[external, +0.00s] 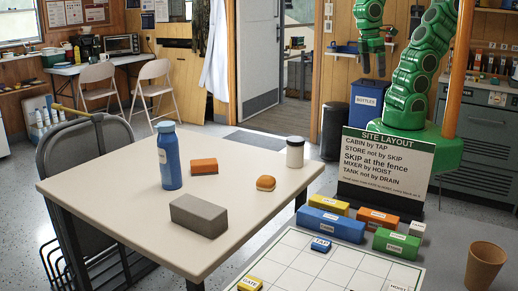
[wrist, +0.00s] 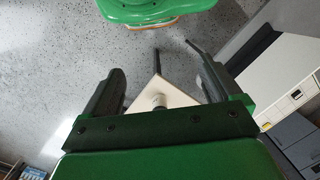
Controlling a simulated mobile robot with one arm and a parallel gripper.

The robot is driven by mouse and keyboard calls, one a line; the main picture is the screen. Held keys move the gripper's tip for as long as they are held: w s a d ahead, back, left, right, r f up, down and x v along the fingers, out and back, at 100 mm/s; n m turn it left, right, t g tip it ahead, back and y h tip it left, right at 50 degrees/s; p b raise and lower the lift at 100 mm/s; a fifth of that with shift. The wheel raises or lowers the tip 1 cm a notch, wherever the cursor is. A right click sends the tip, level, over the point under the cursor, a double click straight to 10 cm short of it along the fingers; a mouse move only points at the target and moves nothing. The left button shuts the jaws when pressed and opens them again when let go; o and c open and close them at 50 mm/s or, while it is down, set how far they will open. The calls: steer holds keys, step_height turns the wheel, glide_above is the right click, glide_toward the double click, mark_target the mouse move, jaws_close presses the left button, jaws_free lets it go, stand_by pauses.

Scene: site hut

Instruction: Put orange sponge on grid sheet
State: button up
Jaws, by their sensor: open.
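The orange sponge (external: 204,166), a small block with a darker lower layer, lies flat on the cream table behind the grey brick and right of the blue bottle. The white grid sheet (external: 297,262) lies at the lower front, partly cut off by the picture edge. My gripper (external: 373,70) hangs high at the back right, well away from both. In the wrist view my gripper (wrist: 160,76) is open with nothing between its fingers.
On the table (external: 105,185) stand a blue bottle (external: 168,155), grey brick (external: 199,215), bun (external: 266,183) and white jar (external: 295,152). Several coloured blocks, a sign (external: 388,160) and a brown cup (external: 486,266) stand around the sheet. Many of its middle cells are bare.

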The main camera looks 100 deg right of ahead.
steer(key=shift+w+d+f+m+h, duration=0.1)
steer(key=shift+d+m+h, duration=0.25)
steer(key=shift+d, duration=0.8)
steer(key=t, duration=0.6)
glide_above(205, 162)
steer(key=s, duration=0.3)
steer(key=f, duration=2.4)
steer(key=shift+d, duration=0.2)
steer(key=shift+w+f, duration=0.45)
steer(key=shift+f, duration=0.1)
steer(key=shift+x, duration=3.7)
steer(key=shift+s+f, duration=0.1)
steer(key=shift+s, duration=0.05)
steer(key=c, duration=1.1)
